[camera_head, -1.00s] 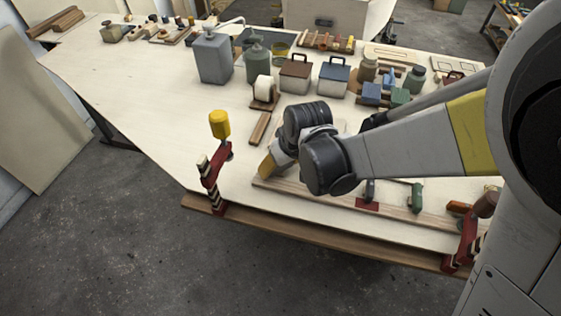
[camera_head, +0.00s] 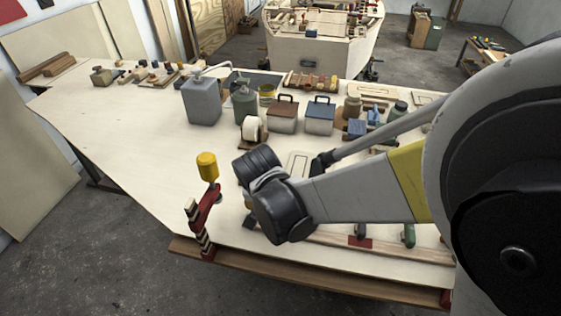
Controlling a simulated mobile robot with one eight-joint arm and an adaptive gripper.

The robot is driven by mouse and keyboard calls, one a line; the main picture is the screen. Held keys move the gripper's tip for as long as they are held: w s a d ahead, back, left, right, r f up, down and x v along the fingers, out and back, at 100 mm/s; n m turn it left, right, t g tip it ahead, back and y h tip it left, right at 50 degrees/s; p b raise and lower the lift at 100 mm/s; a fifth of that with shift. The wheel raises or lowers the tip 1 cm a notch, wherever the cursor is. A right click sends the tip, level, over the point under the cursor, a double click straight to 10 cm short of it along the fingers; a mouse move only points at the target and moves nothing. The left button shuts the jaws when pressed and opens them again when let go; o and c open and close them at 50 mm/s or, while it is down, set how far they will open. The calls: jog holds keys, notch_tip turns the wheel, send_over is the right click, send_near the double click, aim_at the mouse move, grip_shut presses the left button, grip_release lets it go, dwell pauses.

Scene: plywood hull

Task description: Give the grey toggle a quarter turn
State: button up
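A small dark grey upright piece (camera_head: 361,230), which looks like the grey toggle, stands on the wooden rail along the bench's front edge, above a red patch (camera_head: 360,243). Its exact angle is too small to tell. A green piece (camera_head: 408,235) stands to its right on the same rail. The end of my arm is over the front of the bench, left of the grey piece and apart from it. My wrist hides most of my gripper; a small dark part (camera_head: 249,222) shows at its lower left. I cannot tell whether the fingers are open.
A red clamp with a yellow handle (camera_head: 207,166) stands up at the front edge, left of my wrist. Behind are a grey canister (camera_head: 203,103), a red-brown-lidded box (camera_head: 282,117), a blue-lidded box (camera_head: 320,118) and several jars.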

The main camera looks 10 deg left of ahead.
dwell(0.3)
jog(key=o, duration=1.2)
jog(key=shift+r, duration=0.15)
jog(key=v, duration=1.1)
jog(key=shift+s+r, duration=0.15)
jog(key=shift+r, duration=0.25)
